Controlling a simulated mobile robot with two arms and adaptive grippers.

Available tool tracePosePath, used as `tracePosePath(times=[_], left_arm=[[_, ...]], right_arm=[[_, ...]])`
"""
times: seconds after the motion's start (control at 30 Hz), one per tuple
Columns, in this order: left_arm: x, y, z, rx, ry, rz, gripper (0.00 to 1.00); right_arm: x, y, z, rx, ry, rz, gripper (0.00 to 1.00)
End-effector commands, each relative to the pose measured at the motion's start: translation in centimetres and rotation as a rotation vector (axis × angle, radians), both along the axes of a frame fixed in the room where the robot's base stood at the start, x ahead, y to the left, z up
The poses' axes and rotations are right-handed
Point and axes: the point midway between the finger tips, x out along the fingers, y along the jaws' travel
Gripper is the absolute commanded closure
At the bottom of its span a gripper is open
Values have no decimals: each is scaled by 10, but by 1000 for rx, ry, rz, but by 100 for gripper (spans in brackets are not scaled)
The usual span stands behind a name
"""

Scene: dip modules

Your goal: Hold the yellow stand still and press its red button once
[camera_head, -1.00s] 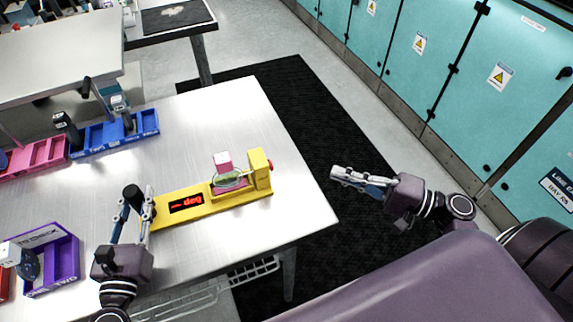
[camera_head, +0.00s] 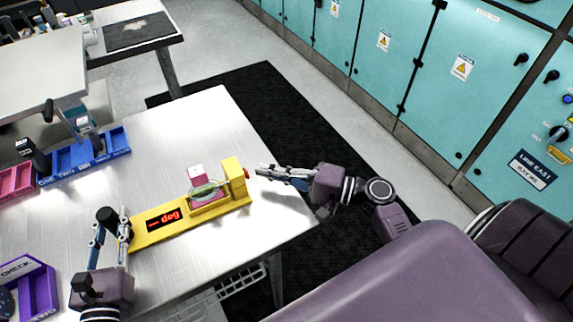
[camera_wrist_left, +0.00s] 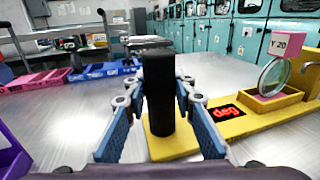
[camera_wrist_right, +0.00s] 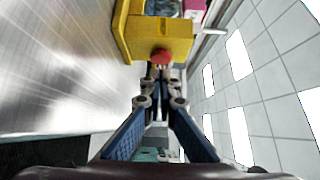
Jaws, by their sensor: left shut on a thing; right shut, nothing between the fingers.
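The yellow stand (camera_head: 180,222) lies along the table's right part, with a red "deg" display (camera_head: 163,218) and a black post (camera_head: 107,216) at its left end. Its yellow end block (camera_head: 233,172) carries the red button (camera_head: 246,173) on the outer face. My left gripper (camera_head: 109,224) is shut on the black post (camera_wrist_left: 159,95). My right gripper (camera_head: 263,169) is shut and empty, its tips pointing at the button from the right. In the right wrist view the button (camera_wrist_right: 160,57) is just past the fingertips (camera_wrist_right: 160,84); I cannot tell whether they touch.
A pink block marked Y 20 (camera_wrist_left: 287,43) and a round lens (camera_wrist_left: 273,76) sit on the stand's tray. Blue (camera_head: 107,148), pink (camera_head: 12,183) and purple (camera_head: 42,294) bins stand at the left. Beyond the table's right edge are a dark mat (camera_head: 265,105) and teal cabinets (camera_head: 380,62).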

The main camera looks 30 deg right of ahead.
Motion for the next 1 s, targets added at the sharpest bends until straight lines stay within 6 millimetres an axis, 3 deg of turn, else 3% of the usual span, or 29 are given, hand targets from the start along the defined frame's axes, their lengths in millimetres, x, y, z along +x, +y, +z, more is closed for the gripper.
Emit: tracePosePath(times=[0.17,0.53,0.77,1.0], left_arm=[[0,0,-1,1,2,0,97],[0,0,-1,1,2,0,97],[0,-1,-1,1,2,-2,97],[-1,-4,-1,-2,3,-10,97]], right_arm=[[0,13,0,1,-1,-1,100],[0,15,0,0,0,0,100],[0,36,1,1,-2,2,100],[-1,38,1,1,-1,9,100]])
